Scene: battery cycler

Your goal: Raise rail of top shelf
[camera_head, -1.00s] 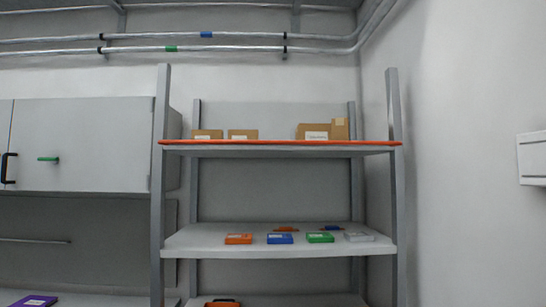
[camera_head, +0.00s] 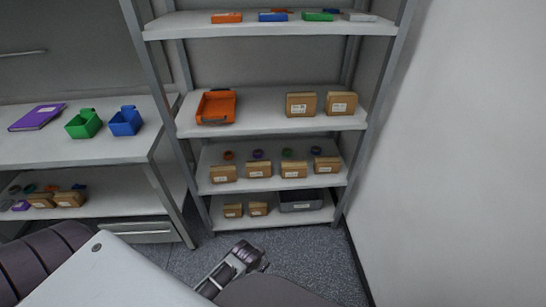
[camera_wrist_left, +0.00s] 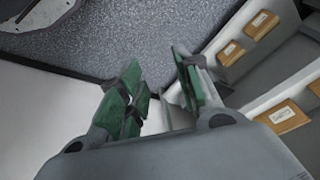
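The shelf rack stands ahead, and the head view looks down on its lower levels. Its top shelf and that shelf's orange rail are out of view above the frame. The highest level in view is a white shelf (camera_head: 270,30) carrying orange, blue, green and grey flat boxes. My left gripper (camera_wrist_left: 160,88) shows in the left wrist view with its green-padded fingers apart and nothing between them. It is clear of the rack in that view. A jointed part of mine shows low in the head view; I cannot tell which arm it belongs to. No right gripper can be made out.
An orange bin (camera_head: 216,106) and cardboard boxes (camera_head: 300,104) sit on the shelf below. Lower shelves hold more small boxes and a grey tray (camera_head: 300,200). A bench (camera_head: 100,152) with a green bin (camera_head: 84,124) and blue bin (camera_head: 125,121) stands left. A white wall (camera_head: 470,150) closes the right.

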